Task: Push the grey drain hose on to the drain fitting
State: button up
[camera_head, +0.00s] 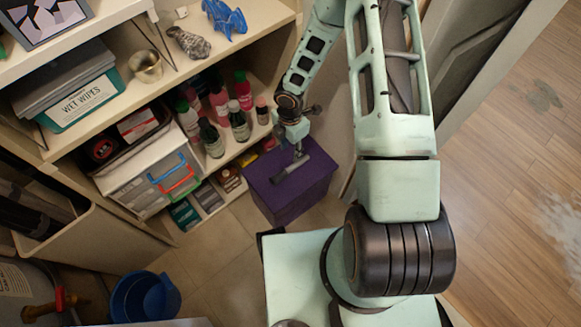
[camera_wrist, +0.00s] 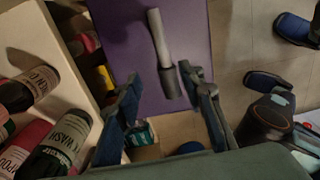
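A grey hose (camera_wrist: 158,35) with a darker, thicker end lies on top of a purple box (camera_wrist: 200,20) in the wrist view. In the head view the hose (camera_head: 295,167) lies across the purple box's top (camera_head: 318,178). My gripper (camera_wrist: 163,82) is open in the wrist view, its two blue-grey fingers apart on either side of the hose's dark end, with no visible grip on it. In the head view my gripper (camera_head: 298,150) is above the box, partly covering the hose. I cannot pick out a drain fitting with certainty.
Shelves left of the box hold several bottles (camera_head: 212,138), a drawer unit (camera_head: 150,175) and a wet wipes box (camera_head: 75,90). A blue bucket (camera_head: 145,297) and a red-handled brass valve (camera_head: 50,305) are at lower left.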

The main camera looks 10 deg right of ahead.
aim_at(290, 168)
jog(key=f+b, duration=0.1)
jog(key=f, duration=0.2)
jog(key=f+b, duration=0.2)
jog(key=f, duration=0.2)
jog(key=s+f+b, duration=0.1)
jog(key=f, duration=0.3)
jog(key=shift+a, duration=0.1)
jog(key=shift+r, duration=0.1)
grip_shut()
